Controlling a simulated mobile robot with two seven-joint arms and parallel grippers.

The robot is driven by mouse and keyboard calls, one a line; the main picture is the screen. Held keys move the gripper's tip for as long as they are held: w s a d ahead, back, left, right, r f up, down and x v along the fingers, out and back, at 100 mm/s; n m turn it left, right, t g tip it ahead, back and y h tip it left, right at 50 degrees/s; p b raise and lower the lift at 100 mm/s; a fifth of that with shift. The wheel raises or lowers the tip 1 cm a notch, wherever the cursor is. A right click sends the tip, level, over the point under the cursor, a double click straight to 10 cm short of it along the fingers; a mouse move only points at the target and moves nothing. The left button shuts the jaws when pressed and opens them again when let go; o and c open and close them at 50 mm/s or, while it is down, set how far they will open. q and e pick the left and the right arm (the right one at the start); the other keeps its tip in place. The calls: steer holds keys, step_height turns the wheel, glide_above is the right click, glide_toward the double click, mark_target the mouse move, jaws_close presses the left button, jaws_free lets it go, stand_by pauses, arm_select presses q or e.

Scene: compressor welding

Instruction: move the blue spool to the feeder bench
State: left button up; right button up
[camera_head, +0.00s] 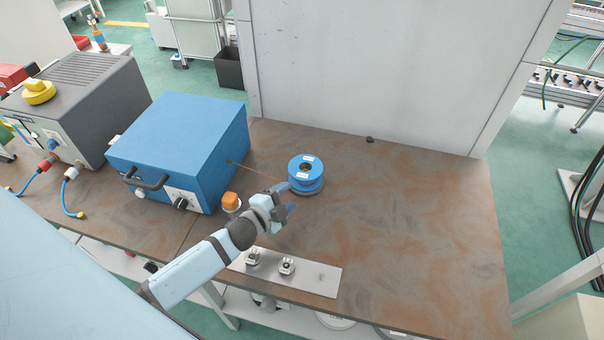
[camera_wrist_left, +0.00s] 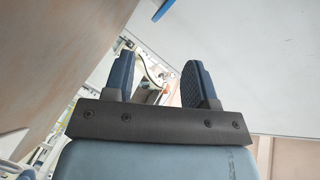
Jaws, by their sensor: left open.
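The blue spool (camera_head: 316,173) lies flat, its hole facing up, on the brown worktop (camera_head: 420,215), with a darker disc showing under it. My left gripper (camera_head: 288,200) is just left of and in front of the spool. One fingertip comes close to the spool's left edge; I cannot tell whether it touches. In the left wrist view the two dark fingers (camera_wrist_left: 160,82) stand apart with only background between them. I cannot tell which bench is the feeder bench. My right gripper is not in view.
A blue box (camera_head: 180,135) with a handle and knob stands left of the spool, a grey machine (camera_head: 80,95) beyond it. An orange-capped item (camera_head: 231,201) and a metal plate (camera_head: 315,278) with small fittings are near my arm. The worktop's right side is clear; a white panel (camera_head: 390,70) stands behind.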

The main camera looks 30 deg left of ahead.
mark_target(314, 175)
arm_select(q)
steer(key=p+x, duration=0.1)
steer(key=x, duration=1)
steer(key=shift+a+f, duration=0.1)
steer(key=shift+c, duration=0.3)
jaws_close()
steer(key=c, duration=0.5)
jaws_free()
steer(key=shift+c, duration=0.2)
steer(key=c, duration=0.3)
jaws_close()
